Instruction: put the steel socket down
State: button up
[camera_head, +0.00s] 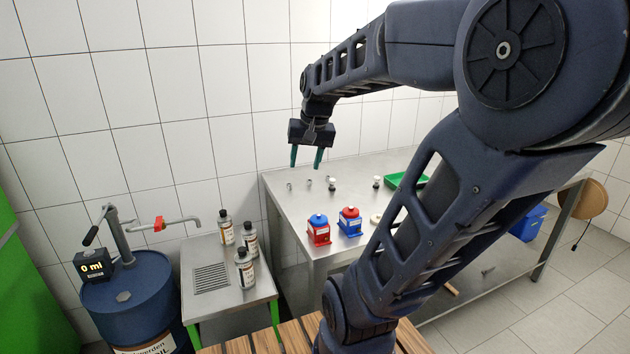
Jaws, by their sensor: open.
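My gripper (306,160) hangs over the back left part of the steel table with its two green fingers pointing down. The fingers are apart and nothing shows between them. Small grey metal pieces, such as one at the left (290,186) and one beside it (308,182), stand on the table below the gripper. They look like steel sockets, but they are too small to tell which is the task's steel socket.
Two small dark pieces with white tops (332,184) (377,182) stand further right. A red unit with a blue top (318,231) and a blue unit with a red top (350,222) stand nearer the front. A green tray (395,180) is partly behind my arm. Bottles (244,268) stand on a lower side table.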

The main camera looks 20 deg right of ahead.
jog(key=s+f+n+t+h, duration=0.1)
jog(key=s+f+n, duration=0.1)
jog(key=s, duration=0.5)
jog(key=shift+s+a+f+n, duration=0.2)
jog(key=shift+f+n, duration=0.15)
jog(key=shift+n, duration=0.15)
dwell(0.7)
